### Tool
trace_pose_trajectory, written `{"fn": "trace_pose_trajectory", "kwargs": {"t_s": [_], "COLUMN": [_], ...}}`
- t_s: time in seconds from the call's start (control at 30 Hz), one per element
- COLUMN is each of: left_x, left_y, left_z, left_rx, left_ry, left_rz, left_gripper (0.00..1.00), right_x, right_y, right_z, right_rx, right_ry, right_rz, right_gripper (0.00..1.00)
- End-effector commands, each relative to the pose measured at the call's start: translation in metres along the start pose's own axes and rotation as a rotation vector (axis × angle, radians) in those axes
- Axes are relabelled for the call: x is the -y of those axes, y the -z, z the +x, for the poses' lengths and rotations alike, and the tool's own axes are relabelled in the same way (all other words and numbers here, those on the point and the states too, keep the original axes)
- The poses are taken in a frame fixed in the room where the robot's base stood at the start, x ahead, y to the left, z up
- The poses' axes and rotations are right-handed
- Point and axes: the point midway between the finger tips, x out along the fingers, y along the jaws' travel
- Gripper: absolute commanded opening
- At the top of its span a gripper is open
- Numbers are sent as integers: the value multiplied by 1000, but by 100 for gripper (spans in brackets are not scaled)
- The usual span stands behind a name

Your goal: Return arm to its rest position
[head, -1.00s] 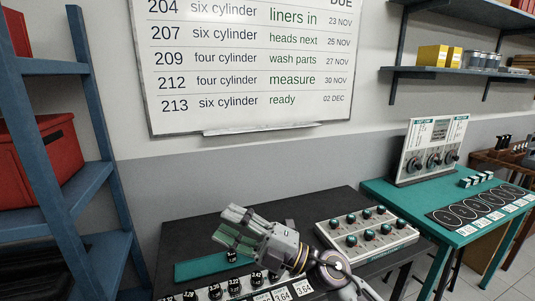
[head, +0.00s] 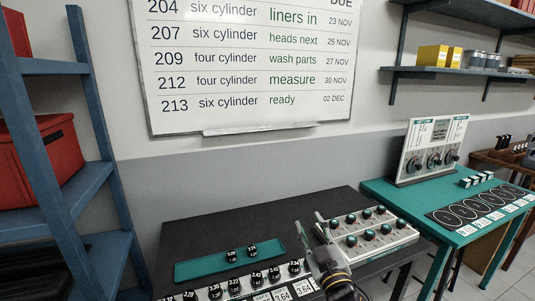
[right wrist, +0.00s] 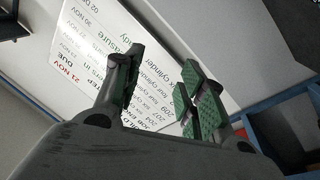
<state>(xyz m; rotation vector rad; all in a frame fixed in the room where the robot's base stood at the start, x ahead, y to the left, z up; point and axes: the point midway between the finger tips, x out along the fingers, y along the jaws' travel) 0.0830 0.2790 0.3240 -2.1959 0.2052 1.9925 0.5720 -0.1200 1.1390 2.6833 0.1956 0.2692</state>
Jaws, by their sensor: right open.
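My right gripper (head: 322,229) is above the dark bench, in front of the left end of the white panel with green knobs. Its fingers point up and away from me. In the right wrist view the fingers (right wrist: 158,98) stand apart with green pads, and nothing is between them. My left gripper is not in view.
A teal tray (head: 200,270) on the dark bench (head: 185,233) holds two black round pieces. A row of black pieces with number labels stands in front. The knob panel (head: 345,228) is right. A teal table (head: 395,193) stands further right, a blue shelf (head: 100,170) left.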

Motion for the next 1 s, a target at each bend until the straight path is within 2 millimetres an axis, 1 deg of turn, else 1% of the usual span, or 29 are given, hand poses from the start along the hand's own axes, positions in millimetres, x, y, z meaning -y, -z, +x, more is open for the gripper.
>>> {"fn": "trace_pose_trajectory", "kwargs": {"t_s": [0.03,0.1,0.27,0.3,0.47,0.6,0.67,0.8,0.9,1.0], "left_x": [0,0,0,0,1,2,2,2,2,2], "left_y": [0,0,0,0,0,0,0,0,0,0], "left_z": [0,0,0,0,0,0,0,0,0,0], "left_rx": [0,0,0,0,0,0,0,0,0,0], "left_ry": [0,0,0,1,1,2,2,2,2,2], "left_rz": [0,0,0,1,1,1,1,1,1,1], "left_gripper": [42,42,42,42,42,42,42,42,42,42], "right_x": [-2,-4,-6,-5,0,9,13,25,32,38], "right_y": [-15,-38,-86,-99,-143,-176,-189,-214,-225,-231], "right_z": [-6,-14,-39,-47,-82,-120,-138,-181,-210,-231], "right_rx": [59,145,343,394,593,764,839,1005,1104,1178], "right_ry": [-7,-14,-18,-16,3,34,53,103,141,173], "right_rz": [22,48,105,119,170,212,230,267,289,305], "right_gripper": [40,40,40,40,40,40,40,40,40,40]}}
